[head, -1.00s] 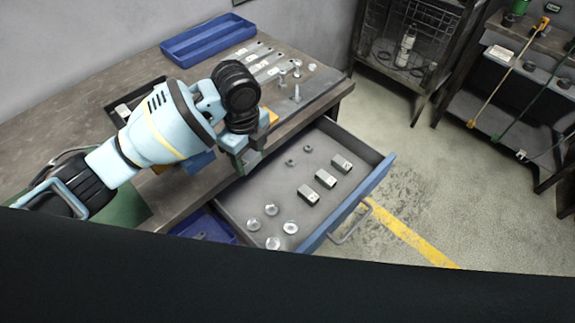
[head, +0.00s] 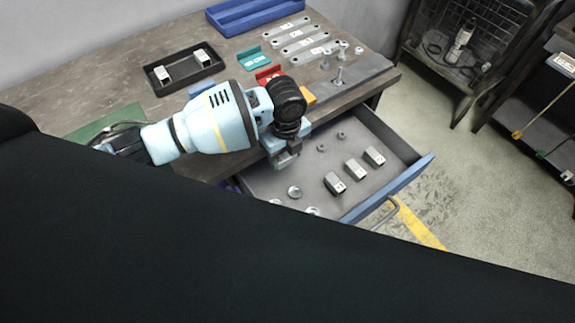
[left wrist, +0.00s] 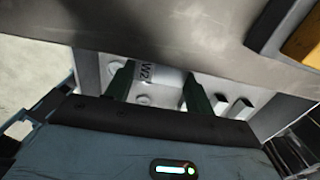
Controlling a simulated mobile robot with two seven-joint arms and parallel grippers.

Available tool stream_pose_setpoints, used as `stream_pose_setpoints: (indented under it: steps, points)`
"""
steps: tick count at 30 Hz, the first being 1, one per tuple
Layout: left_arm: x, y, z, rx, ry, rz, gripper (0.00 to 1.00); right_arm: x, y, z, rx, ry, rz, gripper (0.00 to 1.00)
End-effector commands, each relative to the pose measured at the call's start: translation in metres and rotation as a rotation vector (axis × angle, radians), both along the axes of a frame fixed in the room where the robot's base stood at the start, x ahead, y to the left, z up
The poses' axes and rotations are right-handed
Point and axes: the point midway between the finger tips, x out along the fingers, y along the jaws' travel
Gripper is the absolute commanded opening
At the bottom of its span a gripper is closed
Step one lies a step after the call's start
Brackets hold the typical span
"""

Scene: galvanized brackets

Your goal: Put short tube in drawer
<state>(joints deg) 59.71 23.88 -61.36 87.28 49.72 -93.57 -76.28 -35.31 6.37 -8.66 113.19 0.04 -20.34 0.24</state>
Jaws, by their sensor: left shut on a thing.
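My left gripper (head: 285,160) points down at the table-side edge of the open drawer (head: 402,187), beside the table's front edge. In the left wrist view its two dark green fingers (left wrist: 158,88) are shut on a pale metal short tube (left wrist: 158,75) marked "W2". In the head view the gripper mostly hides the held piece. The drawer has a grey inside and a blue front. It holds three square tubes (head: 356,170), two nuts (head: 321,148) and several washers (head: 294,192), partly covered by a dark shape. My right gripper is not in view.
A black tray (head: 183,84) with two tubes (head: 162,75) stands on the worktable (head: 100,85). Flat brackets (head: 300,37), upright bolts (head: 339,77), a red block (head: 268,74) and a blue tray (head: 245,17) are also there. The drawer floor between nuts and washers is clear.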

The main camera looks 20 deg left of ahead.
Motion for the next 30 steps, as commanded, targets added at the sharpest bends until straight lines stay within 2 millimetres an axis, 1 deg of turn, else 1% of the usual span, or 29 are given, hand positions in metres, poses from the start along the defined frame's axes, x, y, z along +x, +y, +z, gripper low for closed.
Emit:
stream_pose_setpoints:
  steps: [1, 4, 11, 14, 22, 24, 30]
  points:
    - [-0.001, 0.000, -0.010, 0.000, 0.004, 0.001, 0.27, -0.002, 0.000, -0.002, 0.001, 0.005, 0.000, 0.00]
    - [0.000, 0.000, -0.020, 0.001, 0.002, 0.001, 0.27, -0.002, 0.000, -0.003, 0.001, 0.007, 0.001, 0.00]
    - [0.000, 0.000, -0.023, 0.000, -0.002, 0.000, 0.27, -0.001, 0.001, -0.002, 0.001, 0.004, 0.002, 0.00]
    - [0.000, 0.000, -0.028, 0.000, 0.000, 0.000, 0.27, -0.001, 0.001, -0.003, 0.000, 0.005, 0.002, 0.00]
    - [-0.001, 0.000, -0.065, 0.000, 0.002, 0.001, 0.27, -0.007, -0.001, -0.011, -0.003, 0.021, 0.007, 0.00]
    - [0.000, 0.000, -0.068, 0.000, 0.000, 0.000, 0.27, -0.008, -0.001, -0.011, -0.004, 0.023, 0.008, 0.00]
    - [0.000, 0.000, -0.067, 0.000, -0.002, 0.000, 0.27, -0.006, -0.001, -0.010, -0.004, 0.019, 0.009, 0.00]
